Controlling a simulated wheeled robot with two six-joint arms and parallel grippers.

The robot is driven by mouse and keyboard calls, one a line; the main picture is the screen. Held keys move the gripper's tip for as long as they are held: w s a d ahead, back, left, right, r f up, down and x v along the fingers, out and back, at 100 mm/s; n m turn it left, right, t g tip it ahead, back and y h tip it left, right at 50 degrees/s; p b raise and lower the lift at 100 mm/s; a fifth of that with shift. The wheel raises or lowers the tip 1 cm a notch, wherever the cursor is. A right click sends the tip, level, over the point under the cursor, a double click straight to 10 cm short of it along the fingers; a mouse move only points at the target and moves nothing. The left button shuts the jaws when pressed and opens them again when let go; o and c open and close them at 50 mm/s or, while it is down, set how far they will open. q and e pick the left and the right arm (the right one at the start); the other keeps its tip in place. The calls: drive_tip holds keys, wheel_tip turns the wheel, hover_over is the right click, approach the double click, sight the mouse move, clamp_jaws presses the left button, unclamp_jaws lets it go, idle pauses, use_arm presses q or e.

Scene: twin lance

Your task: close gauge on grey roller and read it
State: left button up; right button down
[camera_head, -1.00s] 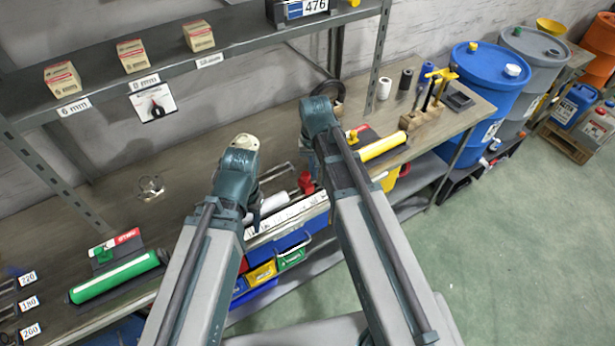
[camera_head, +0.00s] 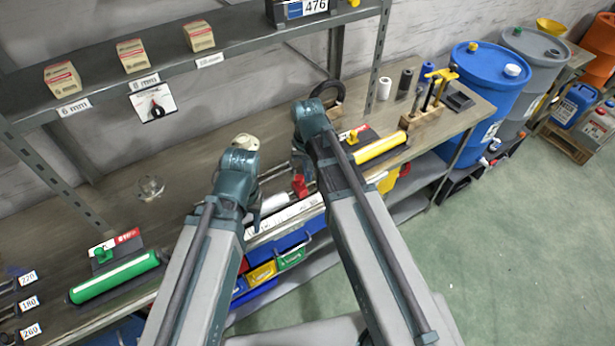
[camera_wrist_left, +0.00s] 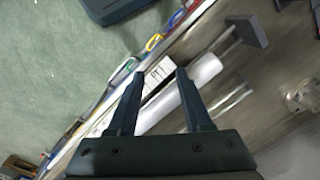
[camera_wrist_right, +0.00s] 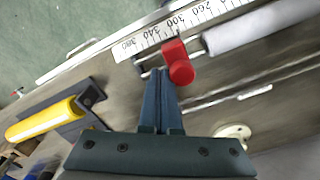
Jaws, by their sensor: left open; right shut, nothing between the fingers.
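The gauge has a white ruler scale (camera_wrist_right: 185,22) along the bench's front edge; it also shows in the head view (camera_head: 285,227). Its red knob (camera_wrist_right: 178,62) stands beside the end of the light grey roller (camera_wrist_right: 250,24). My right gripper (camera_wrist_right: 160,72) is shut and empty, its tips at or very near the red knob; contact is unclear. In the left wrist view the roller (camera_wrist_left: 200,75) lies beyond and partly between the fingers of my open left gripper (camera_wrist_left: 159,73). In the head view my arms hide most of both grippers.
A yellow roller (camera_head: 380,147) lies to the right and a green roller (camera_head: 115,277) to the left on the bench. A shelf with small boxes (camera_head: 133,56) hangs above. A glass object (camera_head: 150,186) stands at the back left. Coloured bins (camera_head: 262,272) sit below.

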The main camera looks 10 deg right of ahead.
drive_tip(key=shift+s+a, duration=0.3)
drive_tip(key=shift+a, duration=0.6)
drive_tip(key=shift+s+a, duration=0.25)
drive_tip(key=shift+a, duration=0.4)
drive_tip(key=shift+s+a, duration=0.25)
drive_tip(key=shift+a, duration=0.5)
drive_tip(key=shift+s+a, duration=0.25)
drive_tip(key=shift+a, duration=0.4)
drive_tip(key=shift+s+a, duration=0.25)
drive_tip(key=shift+a, duration=0.5)
drive_tip(key=shift+s+a, duration=0.15)
drive_tip(key=shift+a, duration=0.15)
drive_tip(key=shift+d, duration=0.2)
